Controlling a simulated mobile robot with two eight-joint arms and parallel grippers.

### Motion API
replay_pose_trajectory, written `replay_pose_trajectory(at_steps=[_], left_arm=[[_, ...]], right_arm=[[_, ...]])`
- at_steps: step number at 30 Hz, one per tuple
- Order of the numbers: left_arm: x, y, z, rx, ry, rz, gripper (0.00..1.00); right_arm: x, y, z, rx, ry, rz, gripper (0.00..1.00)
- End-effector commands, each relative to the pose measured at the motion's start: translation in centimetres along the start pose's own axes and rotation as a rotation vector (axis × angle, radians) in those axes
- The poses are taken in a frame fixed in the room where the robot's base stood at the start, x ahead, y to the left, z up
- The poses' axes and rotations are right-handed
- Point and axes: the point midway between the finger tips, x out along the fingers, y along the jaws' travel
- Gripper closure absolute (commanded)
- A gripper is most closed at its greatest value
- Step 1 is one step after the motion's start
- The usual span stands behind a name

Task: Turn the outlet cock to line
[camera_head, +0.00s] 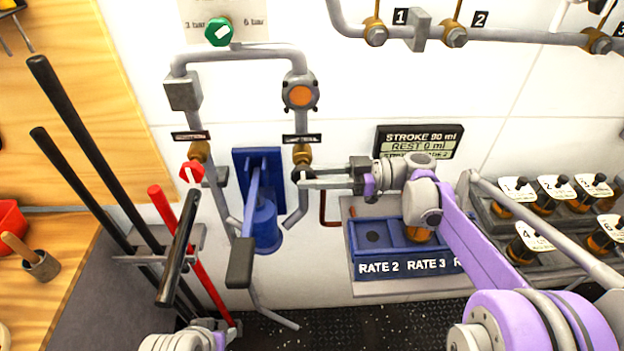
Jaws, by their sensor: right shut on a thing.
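The outlet cock has a dark knob (301,173) below a brass body (302,154) on the right-hand pipe, under a small dark label too small to read surely. My right gripper (312,179) reaches in from the right and is shut on this knob. The fingers hide part of it, so its exact angle cannot be told. A second cock with a red knob (192,171) sits on the left-hand pipe.
A blue pump (265,225) with a black-gripped lever (241,262) stands between the pipes. A display (418,140) reads STROKE 90 ml, REST 0 ml. A blue RATE tray (405,267) lies below my right wrist. Dark rods and a red bar (163,206) stand left. Numbered bottles (546,204) are right.

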Motion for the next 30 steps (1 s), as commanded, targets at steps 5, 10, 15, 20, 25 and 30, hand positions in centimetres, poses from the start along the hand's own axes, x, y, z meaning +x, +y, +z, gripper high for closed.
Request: replay_pose_trajectory(at_steps=[5, 10, 15, 20, 25, 30], left_arm=[[0.22, 0.00, 0.16, 0.000, -0.001, 0.000, 0.50], [0.23, 0.00, 0.16, 0.000, -0.001, 0.000, 0.50], [0.22, 0.00, 0.15, 0.000, -0.001, 0.000, 0.50], [0.22, 0.00, 0.15, 0.000, -0.001, 0.000, 0.50], [0.22, 0.00, 0.16, 0.000, -0.001, 0.000, 0.50], [0.23, 0.00, 0.16, 0.000, -0.001, 0.000, 0.50]], right_arm=[[0.04, 0.00, 0.06, 0.000, 0.025, 0.000, 1.00], [0.05, 0.00, 0.01, 0.000, 0.029, -0.001, 1.00], [0.06, 0.00, 0.00, 0.000, 0.029, -0.001, 1.00], [0.07, -0.01, 0.01, 0.000, 0.028, -0.001, 0.50], [0.06, -0.01, 0.02, 0.000, 0.028, -0.001, 0.38], [0.01, -0.01, 0.03, 0.000, 0.027, -0.001, 0.38]])
